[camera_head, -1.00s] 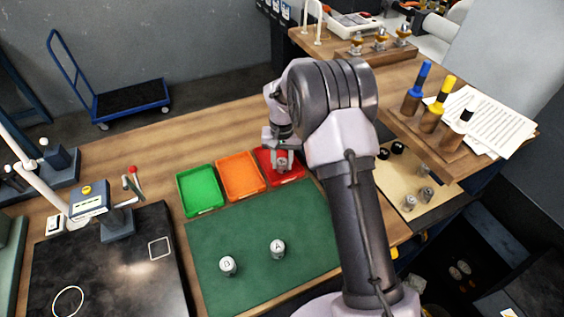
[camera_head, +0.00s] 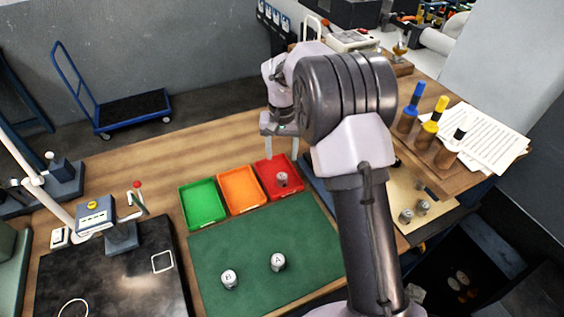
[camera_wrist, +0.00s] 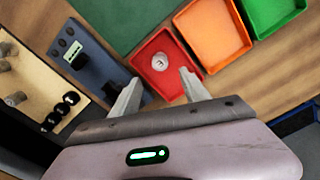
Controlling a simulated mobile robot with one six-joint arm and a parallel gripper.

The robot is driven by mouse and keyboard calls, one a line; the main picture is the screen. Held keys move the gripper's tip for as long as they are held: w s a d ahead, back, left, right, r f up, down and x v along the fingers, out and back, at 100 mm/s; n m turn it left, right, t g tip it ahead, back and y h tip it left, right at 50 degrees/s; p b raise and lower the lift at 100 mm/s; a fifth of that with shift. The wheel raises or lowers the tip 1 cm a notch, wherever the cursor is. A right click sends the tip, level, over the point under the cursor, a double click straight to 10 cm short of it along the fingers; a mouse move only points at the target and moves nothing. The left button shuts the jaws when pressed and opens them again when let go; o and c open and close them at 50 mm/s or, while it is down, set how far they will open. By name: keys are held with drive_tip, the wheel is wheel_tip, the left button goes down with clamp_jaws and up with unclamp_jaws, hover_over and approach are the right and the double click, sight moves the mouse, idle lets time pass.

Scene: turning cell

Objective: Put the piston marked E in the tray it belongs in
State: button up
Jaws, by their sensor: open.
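A grey piston (camera_head: 282,179) stands in the red tray (camera_head: 262,182). The wrist view shows the piston's marked top (camera_wrist: 159,62) inside the red tray (camera_wrist: 143,58); the mark is small and looks like a turned E. My gripper (camera_head: 281,150) is open and empty above the back of the red tray, clear of the piston. Its two fingers (camera_wrist: 159,80) also show apart in the wrist view. The orange tray (camera_head: 258,205) and green tray (camera_head: 203,222) look empty. Pistons A (camera_head: 278,262) and B (camera_head: 230,279) stand on the green mat (camera_head: 250,238).
A dark device with a small display (camera_wrist: 76,58) sits beside the red tray. More grey pistons (camera_head: 423,208) stand on a tan board at right. Wooden-based markers (camera_head: 430,130) stand behind them. A dark plate (camera_head: 110,275) lies at left. Bare wood lies behind the trays.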

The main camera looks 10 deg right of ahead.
drive_tip(key=s+a+r+t+y, duration=0.1)
drive_tip(key=s+a+r+t, duration=0.15)
drive_tip(key=s+r, duration=1.4)
drive_tip(key=s+a+r+m+t+y, duration=0.1)
drive_tip(key=s+t, duration=0.2)
drive_tip(key=s, duration=1.2)
drive_tip(key=shift+s+a, duration=0.35)
drive_tip(key=shift+a, duration=0.05)
